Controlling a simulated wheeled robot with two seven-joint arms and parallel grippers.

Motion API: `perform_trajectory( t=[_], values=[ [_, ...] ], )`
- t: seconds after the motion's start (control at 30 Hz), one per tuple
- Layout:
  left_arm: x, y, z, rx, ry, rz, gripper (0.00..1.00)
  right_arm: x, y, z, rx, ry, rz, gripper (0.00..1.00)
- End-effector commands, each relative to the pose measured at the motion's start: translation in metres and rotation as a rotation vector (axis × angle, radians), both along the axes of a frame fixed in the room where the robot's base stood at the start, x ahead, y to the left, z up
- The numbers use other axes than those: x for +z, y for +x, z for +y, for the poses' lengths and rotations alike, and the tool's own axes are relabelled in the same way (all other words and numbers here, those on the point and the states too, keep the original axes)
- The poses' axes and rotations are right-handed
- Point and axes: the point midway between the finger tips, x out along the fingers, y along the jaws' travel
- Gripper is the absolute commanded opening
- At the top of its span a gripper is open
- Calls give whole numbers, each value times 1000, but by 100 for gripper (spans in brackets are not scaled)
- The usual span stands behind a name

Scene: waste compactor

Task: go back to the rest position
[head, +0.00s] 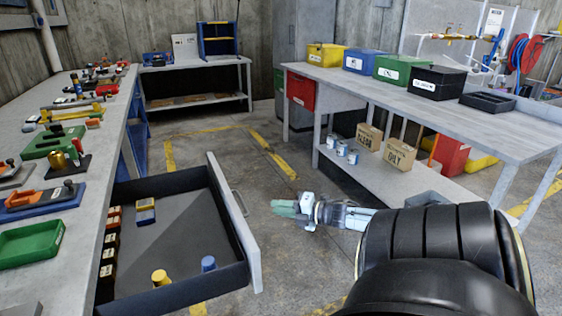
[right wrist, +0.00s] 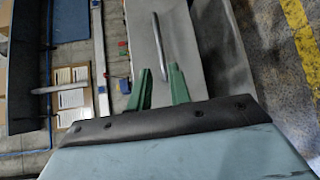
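My right gripper (head: 288,208) reaches in from the right in the head view, beside the front of the open drawer (head: 256,262), with a gap between them. In the right wrist view its two green fingers (right wrist: 157,90) stand apart with nothing between them. A grey drawer front with a bar handle (right wrist: 163,50) lies beyond the fingertips. The handle (head: 240,203) also shows in the head view on the drawer's outer face. My left gripper is in neither view.
The drawer holds a yellow-capped item (head: 160,278), a blue-capped item (head: 208,264) and several small boxes. A workbench (head: 92,200) with tools runs along the left. A table (head: 470,120) with bins stands at right. The floor (head: 290,265) between is clear.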

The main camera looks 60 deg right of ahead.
Motion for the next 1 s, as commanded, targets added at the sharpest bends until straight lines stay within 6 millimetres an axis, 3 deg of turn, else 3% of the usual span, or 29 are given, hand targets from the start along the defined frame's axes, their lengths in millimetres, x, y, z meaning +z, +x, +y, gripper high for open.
perform_trajectory(
  t=[0.37,0.47,0.57,0.67,0.77,0.87,1.0],
  values=[
    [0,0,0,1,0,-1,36,-1,0,0,-1,2,1,20],
    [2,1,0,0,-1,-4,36,-14,-6,-1,-35,33,27,20],
    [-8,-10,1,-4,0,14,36,-51,-23,-2,-133,124,101,20],
    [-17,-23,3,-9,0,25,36,-111,-54,5,-285,266,219,20],
    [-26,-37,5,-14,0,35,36,-175,-91,26,-450,421,351,20],
    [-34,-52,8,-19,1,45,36,-233,-130,59,-605,560,481,20],
    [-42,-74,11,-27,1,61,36,-301,-186,122,-809,727,661,20]
  ],
)
